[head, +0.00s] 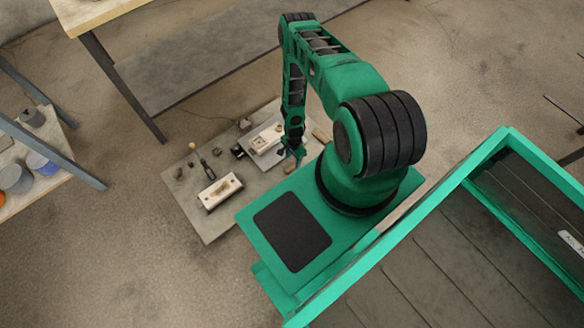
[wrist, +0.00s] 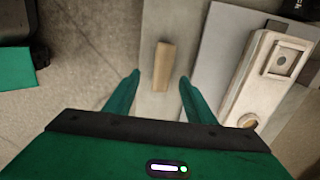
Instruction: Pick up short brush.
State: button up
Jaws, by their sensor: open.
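A short tan wooden piece (wrist: 163,65), which looks like the short brush, lies on the grey board in the wrist view. I cannot make out any bristles on it. In the head view my gripper (head: 296,156) hangs low over the right part of the board, partly hidden by the arm.
The grey board (head: 208,228) lies on the floor. A white mould block (head: 220,192) and another pale block on a light plate (head: 264,140) rest on it. A dark tool (head: 207,171) and several small lumps lie at left. A table stands behind, a shelf at left.

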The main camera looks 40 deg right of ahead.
aim_at(292, 165)
jog(key=shift+w+f, duration=0.15)
jog(key=shift+f, duration=1.35)
jog(key=shift+w+f, duration=0.15)
jog(key=shift+f, duration=1.3)
jog(key=c, duration=1.3)
grip_shut()
jog(key=shift+r, duration=0.1)
jog(key=shift+r, duration=0.55)
notch_tip(292, 165, up, 3)
jog(key=shift+f, duration=0.15)
jog(key=s+a+r, duration=0.3)
jog(key=a+r, duration=0.4)
jog(key=a, duration=0.4)
jog(key=shift+a, duration=0.2)
